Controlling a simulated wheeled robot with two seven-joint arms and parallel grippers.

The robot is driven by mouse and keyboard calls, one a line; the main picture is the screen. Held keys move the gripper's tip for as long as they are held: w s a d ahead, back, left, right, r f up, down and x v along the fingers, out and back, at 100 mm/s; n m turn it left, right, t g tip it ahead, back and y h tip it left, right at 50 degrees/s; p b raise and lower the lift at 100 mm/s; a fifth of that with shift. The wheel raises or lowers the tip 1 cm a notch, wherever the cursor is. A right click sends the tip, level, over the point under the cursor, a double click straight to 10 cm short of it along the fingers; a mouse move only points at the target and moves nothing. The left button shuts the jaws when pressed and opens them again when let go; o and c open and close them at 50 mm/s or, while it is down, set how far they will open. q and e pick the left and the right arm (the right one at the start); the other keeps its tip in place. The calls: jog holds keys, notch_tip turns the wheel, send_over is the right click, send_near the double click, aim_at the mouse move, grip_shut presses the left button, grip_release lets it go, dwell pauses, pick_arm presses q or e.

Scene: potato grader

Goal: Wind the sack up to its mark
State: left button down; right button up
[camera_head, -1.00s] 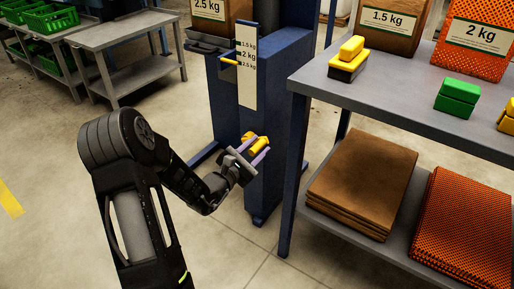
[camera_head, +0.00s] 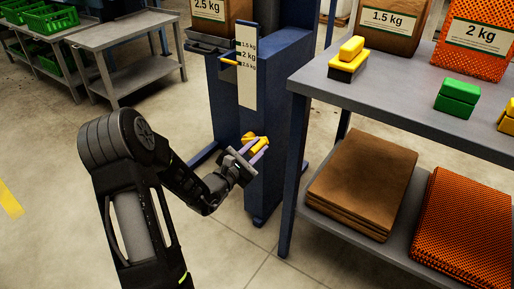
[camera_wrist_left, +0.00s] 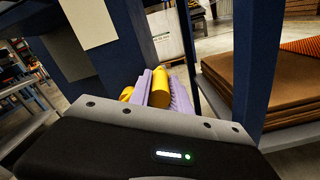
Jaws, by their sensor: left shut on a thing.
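A blue winding stand (camera_head: 263,110) stands at the centre, with a white scale plate (camera_head: 247,85) marked 1.5, 2 and 2.5 kg. A yellow pointer (camera_head: 228,62) lies at the plate's left edge, low among the marks, around the 2.5 kg line. A brown sack (camera_head: 208,30) labelled 2.5 kg is on the stand's upper left, its top cut off. My left gripper (camera_head: 258,149) is shut on the yellow crank handle (camera_head: 262,141) on the stand's front. In the left wrist view the handle (camera_wrist_left: 160,88) sits between the pale purple fingers. My right gripper is not in view.
A grey shelf (camera_head: 400,107) close on the right holds a brown 1.5 kg sack (camera_head: 388,28), an orange 2 kg sack (camera_head: 480,40), and yellow and green blocks (camera_head: 457,98). Folded sacks lie below. Grey tables (camera_head: 125,38) stand back left. Floor in front is clear.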

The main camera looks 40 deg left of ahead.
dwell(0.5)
pick_arm(q)
jog(key=shift+d+f+m, duration=0.1)
jog(key=shift+f+m, duration=0.1)
jog(key=shift+m, duration=0.1)
jog(key=c, duration=1.2)
grip_release()
